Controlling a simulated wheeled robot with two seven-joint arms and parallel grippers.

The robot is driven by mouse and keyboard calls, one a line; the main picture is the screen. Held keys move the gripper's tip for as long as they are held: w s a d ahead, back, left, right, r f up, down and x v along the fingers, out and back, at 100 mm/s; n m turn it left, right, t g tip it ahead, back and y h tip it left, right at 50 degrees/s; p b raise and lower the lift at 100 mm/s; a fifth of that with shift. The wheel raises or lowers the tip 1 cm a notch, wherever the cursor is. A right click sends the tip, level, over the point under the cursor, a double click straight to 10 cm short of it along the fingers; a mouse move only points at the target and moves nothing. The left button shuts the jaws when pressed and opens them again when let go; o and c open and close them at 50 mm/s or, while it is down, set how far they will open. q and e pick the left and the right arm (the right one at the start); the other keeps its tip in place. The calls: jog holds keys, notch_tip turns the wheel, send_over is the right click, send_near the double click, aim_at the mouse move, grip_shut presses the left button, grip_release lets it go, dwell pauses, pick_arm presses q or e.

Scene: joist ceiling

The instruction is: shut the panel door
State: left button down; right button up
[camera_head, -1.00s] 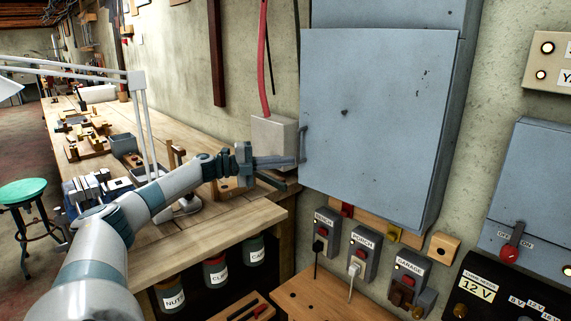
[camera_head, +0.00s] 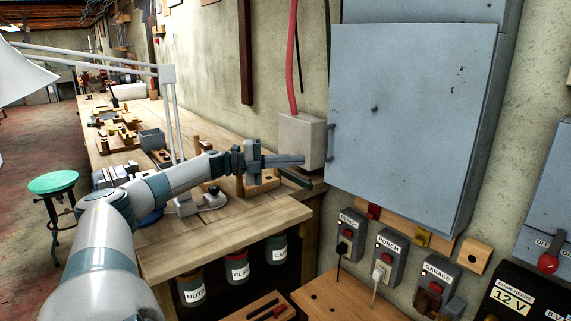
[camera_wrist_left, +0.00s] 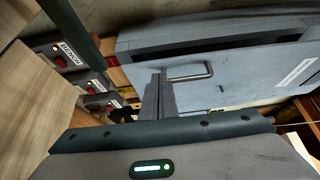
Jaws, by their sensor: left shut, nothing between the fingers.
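The panel door (camera_head: 410,115) is a worn blue-grey sheet on the wall box, with a bar handle (camera_head: 330,142) at its left edge. In the left wrist view the door (camera_wrist_left: 235,80) and handle (camera_wrist_left: 190,73) lie beyond my fingers. A dark gap shows along one door edge there, so it looks slightly ajar; its width is hard to judge. My left gripper (camera_head: 303,159) is shut and empty, just left of the handle and apart from it. Its closed fingers (camera_wrist_left: 158,76) also show in the wrist view. My right gripper is out of view.
A grey-white box (camera_head: 300,140) with a red conduit is on the wall left of the door. A wooden workbench (camera_head: 215,235) lies below my left arm. Labelled switches (camera_head: 390,257) sit under the panel. A green stool (camera_head: 53,182) stands at left.

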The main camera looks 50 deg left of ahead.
pick_arm(q)
jog(key=shift+v, duration=1.1)
